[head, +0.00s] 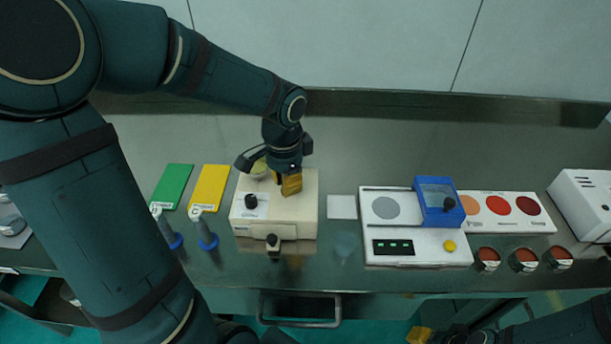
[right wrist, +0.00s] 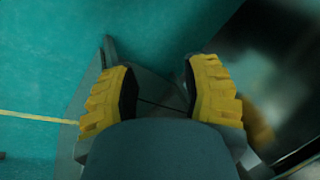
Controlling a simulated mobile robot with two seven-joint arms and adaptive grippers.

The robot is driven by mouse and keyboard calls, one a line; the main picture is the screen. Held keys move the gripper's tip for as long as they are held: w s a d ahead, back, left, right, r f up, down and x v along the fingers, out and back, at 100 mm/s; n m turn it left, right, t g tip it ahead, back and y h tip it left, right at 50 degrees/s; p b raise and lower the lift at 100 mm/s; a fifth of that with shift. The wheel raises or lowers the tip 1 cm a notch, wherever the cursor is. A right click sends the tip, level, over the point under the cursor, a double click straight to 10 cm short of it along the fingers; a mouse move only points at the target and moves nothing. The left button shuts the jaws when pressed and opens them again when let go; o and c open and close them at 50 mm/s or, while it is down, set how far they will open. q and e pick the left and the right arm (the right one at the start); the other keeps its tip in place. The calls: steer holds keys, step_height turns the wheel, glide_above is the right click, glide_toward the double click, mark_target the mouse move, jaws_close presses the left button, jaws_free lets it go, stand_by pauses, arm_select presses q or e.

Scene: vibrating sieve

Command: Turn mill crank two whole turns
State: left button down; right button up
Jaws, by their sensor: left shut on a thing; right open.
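The mill is a cream box (head: 306,205) with a black knob on its top and a greenish-yellow round part (head: 259,168) at its back. My left gripper (head: 290,186) points down over the right part of the mill's top, its yellow fingertips low over it. It is shut on the mill crank, which the gripper and wrist largely hide. A small dark-topped piece (head: 273,243) stands at the mill's front. My right gripper (right wrist: 160,95) is open and empty, low in front of the bench; one yellow fingertip shows at the head view's bottom edge.
Green (head: 172,187) and yellow (head: 210,187) mats and two blue-based tools (head: 206,238) are left of the mill. Right of it are a white pad (head: 342,207), a white device (head: 415,246) with a blue box (head: 438,203), a colour card (head: 535,224) and several small jars (head: 523,260).

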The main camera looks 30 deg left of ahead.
arm_select(q)
steer(key=shift+w+a, duration=0.1)
stand_by(0.3)
steer(key=shift+w+a+p, duration=0.2)
steer(key=shift+a+p, duration=0.1)
steer(key=shift+a, duration=0.45)
steer(key=shift+w+a, duration=0.6)
steer(key=shift+w, duration=0.05)
steer(key=shift+w+p, duration=0.15)
steer(key=shift+p, duration=0.15)
